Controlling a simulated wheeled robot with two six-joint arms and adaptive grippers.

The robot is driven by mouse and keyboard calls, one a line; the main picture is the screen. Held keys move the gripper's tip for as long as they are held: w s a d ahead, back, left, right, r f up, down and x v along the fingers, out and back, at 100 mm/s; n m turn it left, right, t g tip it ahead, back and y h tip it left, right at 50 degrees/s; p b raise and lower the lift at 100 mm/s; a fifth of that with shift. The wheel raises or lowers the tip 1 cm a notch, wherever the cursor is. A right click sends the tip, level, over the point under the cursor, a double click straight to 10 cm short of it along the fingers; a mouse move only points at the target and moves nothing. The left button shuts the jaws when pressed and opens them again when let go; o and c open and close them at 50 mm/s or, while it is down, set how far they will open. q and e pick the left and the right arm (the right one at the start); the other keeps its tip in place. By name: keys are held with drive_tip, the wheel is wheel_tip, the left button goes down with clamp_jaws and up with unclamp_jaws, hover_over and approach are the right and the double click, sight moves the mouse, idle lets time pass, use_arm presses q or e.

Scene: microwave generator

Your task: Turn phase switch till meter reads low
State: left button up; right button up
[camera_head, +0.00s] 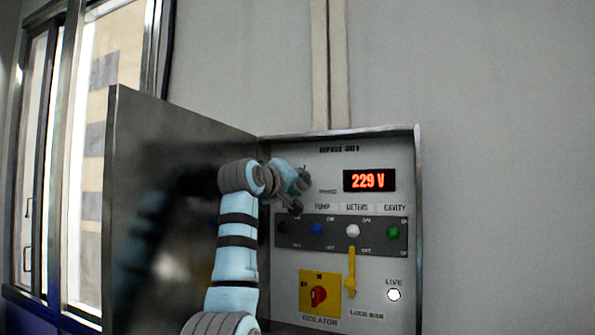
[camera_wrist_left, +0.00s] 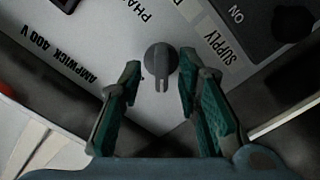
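The phase switch (camera_wrist_left: 160,60) is a small dark grey round knob with a pale slot mark, on the white panel below the partly visible "PHA" label in the left wrist view. In the head view it is hidden behind my left gripper (camera_head: 302,188). That gripper is open, with its two green-padded fingers on either side of the knob; gaps show between fingers and knob. Whether the tips reach down to the panel I cannot tell. The meter (camera_head: 369,181) shows 229 V in red digits. My right gripper is not in view.
Below the meter, a dark strip (camera_head: 334,245) carries black, blue, white and green knobs. Lower are a red isolator knob (camera_head: 319,296) on a yellow plate, a yellow lever (camera_head: 350,275) and a white LIVE lamp (camera_head: 394,295). The open cabinet door (camera_head: 135,130) stands left of my arm.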

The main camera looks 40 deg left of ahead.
use_arm(q)
drive_tip(key=shift+w+a+f, duration=0.15)
drive_tip(key=shift+w+f, duration=0.05)
drive_tip(key=shift+w, duration=0.2)
clamp_jaws()
drive_tip(key=n, duration=0.4)
drive_tip(key=shift+r, duration=0.1)
drive_tip(key=shift+r+n, duration=0.1)
drive_tip(key=shift+n, duration=2.3)
unclamp_jaws()
drive_tip(key=shift+s, duration=0.1)
